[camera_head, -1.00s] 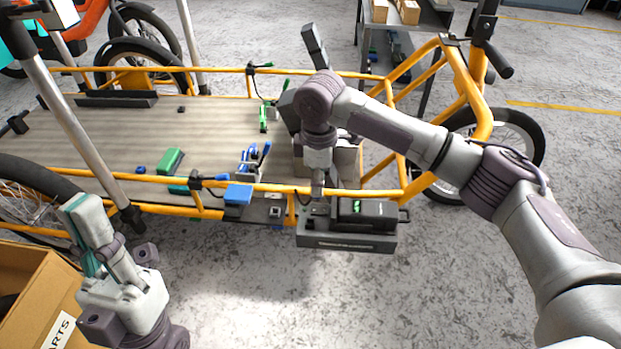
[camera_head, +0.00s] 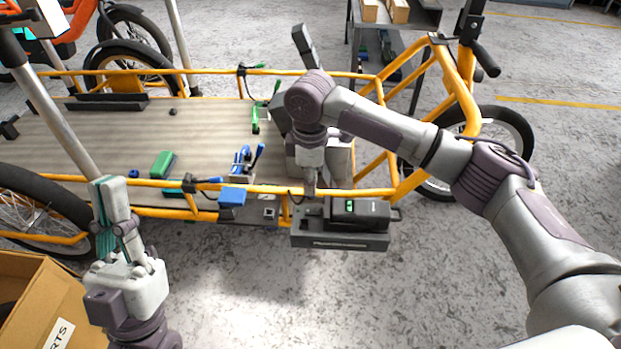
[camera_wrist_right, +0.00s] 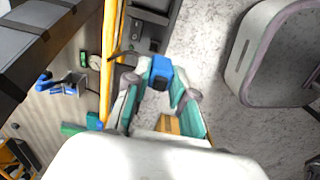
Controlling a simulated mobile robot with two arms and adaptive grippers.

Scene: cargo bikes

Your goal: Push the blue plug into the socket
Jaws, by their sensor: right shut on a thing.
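In the right wrist view, a blue plug (camera_wrist_right: 160,68) with a dark end sits between the teal-padded fingertips of my right gripper (camera_wrist_right: 158,84), which is shut on it. It is on the near side of the yellow rail. In the head view my right wrist (camera_head: 311,160) points down by the rail; its fingers and the held plug are not clear there. A small grey square fitting (camera_head: 269,213), possibly the socket, shows below the rail. My left gripper (camera_head: 112,195) points up at the lower left, clear of the bike; its finger opening is unclear.
A dark unit with a green display (camera_head: 350,208) sits on the bike's near side. A blue box (camera_head: 232,195) is at the yellow rail (camera_head: 150,183). Blue levers (camera_head: 242,157) and a green block (camera_head: 162,165) are on the deck. A cardboard box (camera_head: 30,300) stands lower left.

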